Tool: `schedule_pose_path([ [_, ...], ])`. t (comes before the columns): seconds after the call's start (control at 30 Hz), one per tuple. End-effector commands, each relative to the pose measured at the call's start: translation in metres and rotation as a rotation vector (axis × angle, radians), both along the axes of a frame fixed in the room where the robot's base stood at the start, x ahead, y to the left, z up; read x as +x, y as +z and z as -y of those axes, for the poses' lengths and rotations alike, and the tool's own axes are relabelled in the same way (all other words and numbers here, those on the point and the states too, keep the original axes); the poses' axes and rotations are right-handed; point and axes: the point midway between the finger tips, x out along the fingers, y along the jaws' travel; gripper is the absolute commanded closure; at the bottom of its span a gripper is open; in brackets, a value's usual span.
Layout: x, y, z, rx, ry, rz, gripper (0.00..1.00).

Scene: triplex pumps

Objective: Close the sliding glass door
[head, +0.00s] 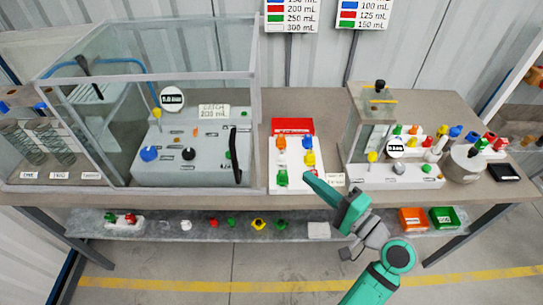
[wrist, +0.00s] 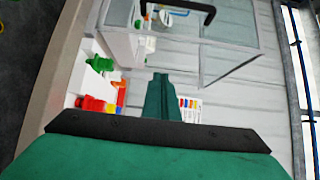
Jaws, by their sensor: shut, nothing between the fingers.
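The large glass enclosure (head: 255,95) stands on the left half of the bench, with clear panes in grey frames. A black bar handle (head: 235,157) stands upright at the right of its front; I take it to be the sliding glass door's handle. It also shows at the top of the wrist view (wrist: 208,14), in front of the glass. I cannot tell from the see-through panes how far the door is open.
A white tray (head: 273,186) with coloured valves and a red block (head: 292,125) lies right of the enclosure, near my gripper. A smaller glass-sided pump (head: 368,130) stands further right. A lower shelf (head: 290,231) holds small coloured parts. The floor in front is clear.

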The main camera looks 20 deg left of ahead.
Motion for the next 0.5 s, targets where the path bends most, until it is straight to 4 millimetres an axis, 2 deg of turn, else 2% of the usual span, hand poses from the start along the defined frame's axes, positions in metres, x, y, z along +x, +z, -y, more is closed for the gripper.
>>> schedule_pose_path([
  [0.1, -0.003, 0.019, 0.004, -0.001, 0.058, 0.012, 1.0],
  [0.27, -0.005, 0.026, 0.001, -0.001, 0.089, 0.015, 1.0],
  [0.5, 0.01, 0.026, -0.028, -0.001, 0.092, 0.015, 1.0],
])
